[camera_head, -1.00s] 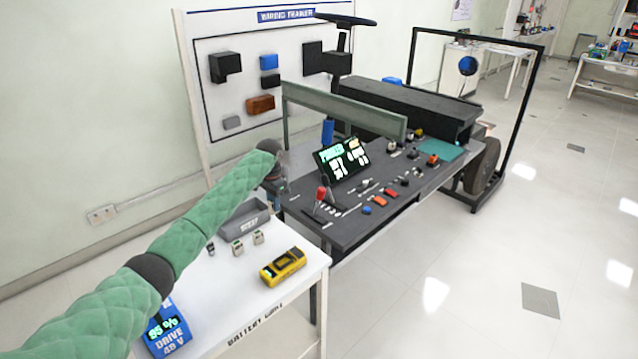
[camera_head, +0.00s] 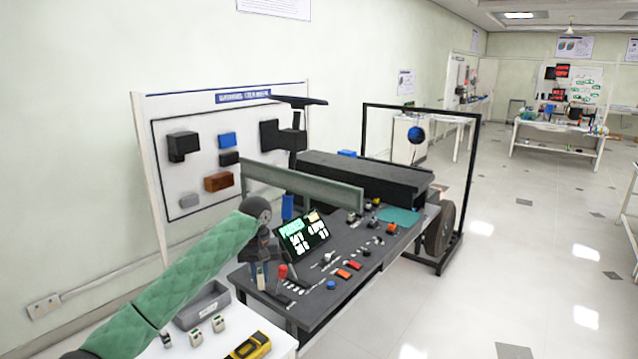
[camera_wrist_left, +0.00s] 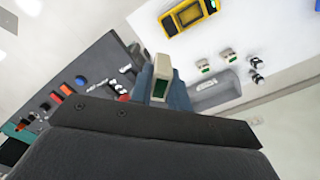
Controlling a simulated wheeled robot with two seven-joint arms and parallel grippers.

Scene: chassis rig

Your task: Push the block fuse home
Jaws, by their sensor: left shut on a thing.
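My left gripper (camera_head: 262,272) hangs over the near left part of the dark panel (camera_head: 345,290), beside the red-knobbed lever (camera_head: 282,271). It is shut on a pale block fuse with a green patch, the held fuse (camera_wrist_left: 160,76), which stands out between the fingers in the wrist view. In the head view the held fuse (camera_head: 261,281) shows small below the gripper. Whether it touches the panel I cannot tell. Two similar blocks, a left one (camera_head: 195,337) and a right one (camera_head: 218,323), stand on the white cart. My right gripper is out of view.
A grey tray (camera_head: 202,305) and a yellow meter (camera_head: 248,347) are on the white cart (camera_head: 270,330). A lit display (camera_head: 303,233) stands on the panel behind the lever. Switches and coloured buttons, including a blue one (camera_head: 331,285), lie to the right. A grey-green rail (camera_head: 300,183) runs behind.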

